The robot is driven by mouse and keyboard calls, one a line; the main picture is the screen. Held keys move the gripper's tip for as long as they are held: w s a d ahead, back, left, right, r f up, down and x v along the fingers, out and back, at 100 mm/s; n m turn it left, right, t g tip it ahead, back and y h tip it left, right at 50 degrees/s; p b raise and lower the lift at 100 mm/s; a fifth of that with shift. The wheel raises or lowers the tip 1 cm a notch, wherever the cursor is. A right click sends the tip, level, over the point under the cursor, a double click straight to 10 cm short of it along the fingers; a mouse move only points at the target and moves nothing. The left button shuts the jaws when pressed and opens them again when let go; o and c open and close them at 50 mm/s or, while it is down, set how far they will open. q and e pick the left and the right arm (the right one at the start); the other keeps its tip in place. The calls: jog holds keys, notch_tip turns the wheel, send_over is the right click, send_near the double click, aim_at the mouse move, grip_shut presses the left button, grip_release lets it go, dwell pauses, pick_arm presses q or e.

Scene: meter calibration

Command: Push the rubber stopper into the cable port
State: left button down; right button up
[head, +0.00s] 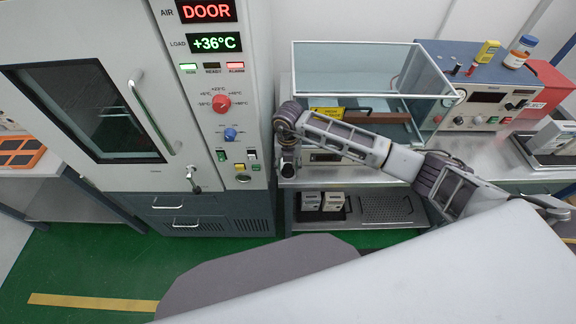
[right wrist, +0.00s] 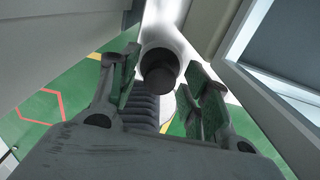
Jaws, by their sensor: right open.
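My right gripper (head: 288,168) points down beside the right side wall of the test chamber (head: 215,150). In the right wrist view my right gripper (right wrist: 162,72) is open, with one finger at each side. A dark round-ended plug, apparently the rubber stopper (right wrist: 160,76), shows between the fingers, with a gap on both sides. A paler, rounded part lies behind it. Whether it sits in the cable port cannot be told, and the port itself is not clearly visible. In the head view the stopper is hidden. My left gripper is not in view.
A steel bench (head: 350,176) with a glass-walled case (head: 370,70) stands close to the right of the chamber, leaving a narrow gap. The green floor (head: 90,260) is clear.

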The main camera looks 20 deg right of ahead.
aim_at(288, 166)
jog(key=shift+c, duration=0.3)
grip_shut()
jog(key=shift+r, duration=0.3)
jog(key=shift+r+p, duration=0.35)
jog(key=shift+p, duration=0.05)
jog(key=shift+r+p, duration=1.6)
jog(key=shift+r, duration=1)
